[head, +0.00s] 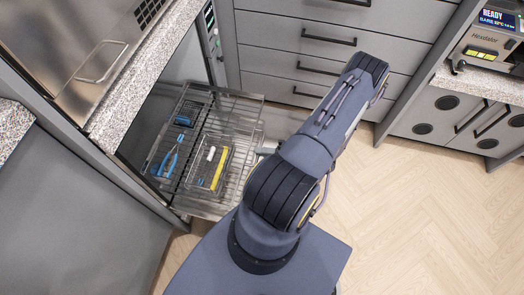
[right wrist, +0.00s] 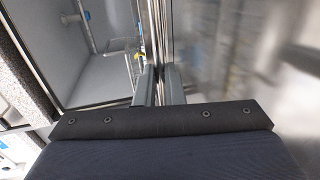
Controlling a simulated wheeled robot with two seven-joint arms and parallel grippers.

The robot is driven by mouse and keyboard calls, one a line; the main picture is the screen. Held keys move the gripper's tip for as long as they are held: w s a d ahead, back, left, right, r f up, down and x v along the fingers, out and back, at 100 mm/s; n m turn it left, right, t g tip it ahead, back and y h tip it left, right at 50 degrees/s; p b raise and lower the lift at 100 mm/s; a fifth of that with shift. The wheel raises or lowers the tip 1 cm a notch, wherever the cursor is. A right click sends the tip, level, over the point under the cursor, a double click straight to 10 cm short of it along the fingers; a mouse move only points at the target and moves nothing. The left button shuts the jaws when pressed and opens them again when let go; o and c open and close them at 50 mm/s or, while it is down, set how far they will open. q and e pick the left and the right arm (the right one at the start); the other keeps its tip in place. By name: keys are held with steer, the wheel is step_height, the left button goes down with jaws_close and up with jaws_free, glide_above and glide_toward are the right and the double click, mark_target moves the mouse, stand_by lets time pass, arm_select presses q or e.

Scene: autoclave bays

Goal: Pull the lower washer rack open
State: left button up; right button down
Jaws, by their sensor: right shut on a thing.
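The lower washer rack (head: 238,118) is a wire rack standing out of the washer opening, low at the left of the head view. It carries a blue tool (head: 169,160) and a small wire basket (head: 222,178) with a white and a yellow item. My right gripper (head: 266,148) is at the rack's right-hand front edge, partly hidden by my arm. In the right wrist view its two fingers (right wrist: 158,86) are closed on a thin metal edge, which appears to be the rack's front. My left gripper is not in view.
A shiny steel panel, apparently the lowered washer door (head: 283,124), lies beside and under the rack. Grey drawers (head: 285,60) stand behind. A speckled counter (head: 140,70) overhangs at the left. The wooden floor (head: 430,200) at right is clear.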

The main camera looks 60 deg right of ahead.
steer(key=shift+d, duration=0.1)
steer(key=c, duration=1.5)
jaws_free()
steer(key=shift+c, duration=0.2)
steer(key=p+v, duration=0.1)
steer(key=v, duration=0.6)
steer(key=shift+s+d, duration=0.15)
steer(key=shift+s, duration=0.2)
steer(key=shift+r, duration=0.1)
